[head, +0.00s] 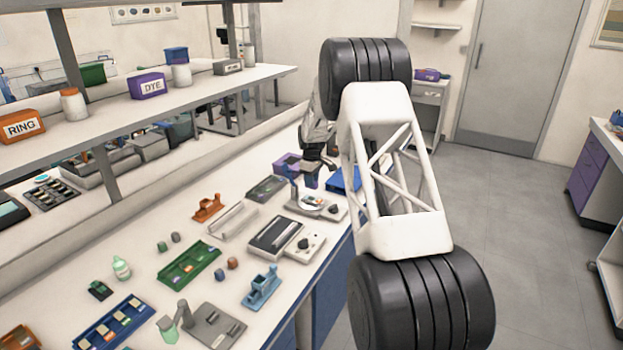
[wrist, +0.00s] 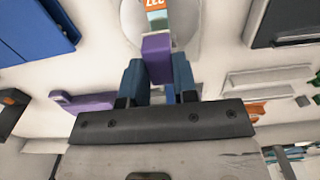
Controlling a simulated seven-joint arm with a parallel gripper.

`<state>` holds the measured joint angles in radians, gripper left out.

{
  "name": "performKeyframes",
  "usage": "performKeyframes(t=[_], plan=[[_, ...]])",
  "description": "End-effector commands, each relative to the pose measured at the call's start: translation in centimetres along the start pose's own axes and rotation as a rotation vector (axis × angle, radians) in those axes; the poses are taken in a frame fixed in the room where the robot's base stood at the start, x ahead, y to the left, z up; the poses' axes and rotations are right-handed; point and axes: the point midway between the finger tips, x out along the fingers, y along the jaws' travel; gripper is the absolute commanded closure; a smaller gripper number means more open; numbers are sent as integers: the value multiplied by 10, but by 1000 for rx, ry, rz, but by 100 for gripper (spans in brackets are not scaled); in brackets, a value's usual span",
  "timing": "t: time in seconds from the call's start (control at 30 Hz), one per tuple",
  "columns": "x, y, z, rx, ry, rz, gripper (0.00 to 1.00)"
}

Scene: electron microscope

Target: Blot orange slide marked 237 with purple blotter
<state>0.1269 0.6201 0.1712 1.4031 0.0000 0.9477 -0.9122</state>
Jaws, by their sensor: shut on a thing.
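My gripper (wrist: 158,80) is shut on the purple blotter (wrist: 157,55), which sits between its two blue fingers in the wrist view. The slide with the orange label (wrist: 155,4) lies on a pale round plate (wrist: 182,30) just beyond the blotter. Its number is upside down and cut off by the top edge. The blotter's tip overlaps the slide's near end in this view; I cannot tell whether they touch. In the head view my gripper (head: 312,172) is low over the bench device with the round plate (head: 314,203), and the slide is too small to read.
A purple holder (head: 287,163) and a blue tray (head: 345,180) stand close behind the device. A green slide rack (head: 190,264) and a blue stand (head: 262,288) stand nearer. A shelf (head: 200,90) runs along the left.

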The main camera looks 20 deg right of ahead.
Motion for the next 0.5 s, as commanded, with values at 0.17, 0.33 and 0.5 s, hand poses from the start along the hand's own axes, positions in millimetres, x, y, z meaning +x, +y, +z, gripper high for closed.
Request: performKeyframes(t=[0.17,0.33,0.5], plan=[[12,0,0,0,0,0,84],[23,0,0,0,0,0,84],[34,0,0,0,0,0,84]])
